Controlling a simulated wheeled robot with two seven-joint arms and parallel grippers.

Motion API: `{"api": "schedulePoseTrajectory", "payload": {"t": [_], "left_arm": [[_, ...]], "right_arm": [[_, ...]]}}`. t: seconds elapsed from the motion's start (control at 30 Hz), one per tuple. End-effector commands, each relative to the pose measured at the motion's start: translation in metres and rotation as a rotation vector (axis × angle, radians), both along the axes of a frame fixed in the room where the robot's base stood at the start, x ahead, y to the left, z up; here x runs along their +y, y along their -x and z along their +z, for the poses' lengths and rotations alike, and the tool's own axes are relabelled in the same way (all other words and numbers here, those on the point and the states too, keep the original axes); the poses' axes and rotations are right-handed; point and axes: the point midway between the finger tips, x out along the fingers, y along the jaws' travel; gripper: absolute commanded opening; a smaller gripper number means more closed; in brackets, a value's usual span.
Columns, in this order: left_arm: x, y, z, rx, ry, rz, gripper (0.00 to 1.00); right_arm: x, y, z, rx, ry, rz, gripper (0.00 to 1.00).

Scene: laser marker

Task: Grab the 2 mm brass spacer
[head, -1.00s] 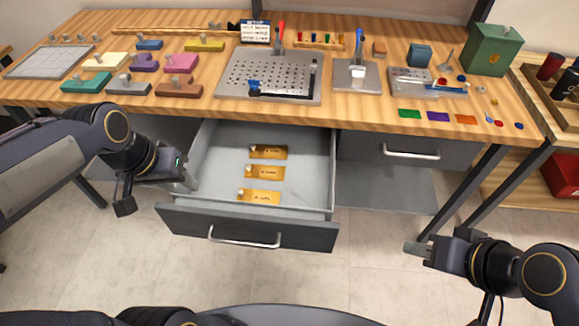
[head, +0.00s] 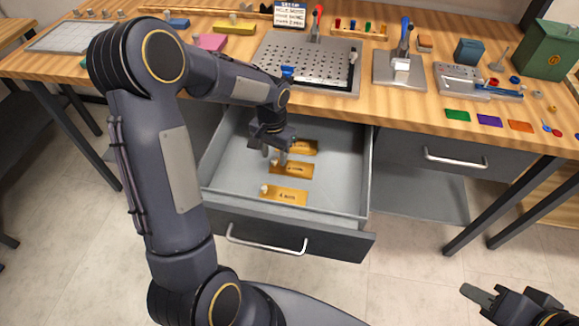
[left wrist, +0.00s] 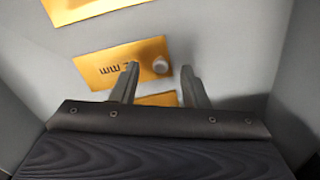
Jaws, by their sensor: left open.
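Three brass spacer plates, each with a small pale knob at one end, lie in a row in the open grey drawer (head: 345,205). The middle plate (head: 298,171) is partly behind my left gripper (head: 274,155). In the left wrist view this plate (left wrist: 100,68) bears upside-down lettering that appears to read 2 mm. Its knob (left wrist: 160,65) shows between the two open fingers of my left gripper (left wrist: 158,78), with nothing gripped. The near plate (head: 290,196) looks marked 4 mm. The far plate (head: 304,147) is partly hidden. My right gripper (head: 490,297) is at the lower right, away from the drawer.
The drawer front (head: 270,235) and side walls surround the plates. The wooden bench top (head: 400,115) overhangs behind, carrying a perforated plate (head: 315,68), a toggle press (head: 400,70) and a green box (head: 545,45). A second drawer (head: 440,155) is closed.

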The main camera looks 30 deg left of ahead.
Motion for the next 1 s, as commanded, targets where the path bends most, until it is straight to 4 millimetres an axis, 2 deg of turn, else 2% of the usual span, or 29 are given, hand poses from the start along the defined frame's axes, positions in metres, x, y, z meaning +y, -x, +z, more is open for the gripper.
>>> {"api": "schedulePoseTrajectory", "payload": {"t": [0.03, 0.13, 0.4, 0.7, 1.0], "left_arm": [[0.000, 0.001, -0.009, 0.003, 0.000, 0.000, 0.41], [0.000, 0.001, -0.018, 0.002, 0.000, 0.000, 0.41], [0.000, 0.000, -0.020, 0.000, 0.000, 0.000, 0.41], [0.000, 0.000, -0.020, 0.000, 0.000, 0.000, 0.02], [0.000, 0.000, -0.019, -0.001, 0.000, 0.000, 0.00]], "right_arm": [[0.000, 0.000, -0.002, 0.000, 0.000, 0.000, 0.32], [0.000, 0.000, -0.002, 0.000, 0.000, 0.000, 0.32], [0.000, 0.000, -0.002, 0.000, 0.000, 0.000, 0.32], [0.000, 0.000, -0.002, 0.000, 0.000, 0.000, 0.32], [0.000, 0.000, -0.002, 0.000, 0.000, 0.000, 0.32]]}}
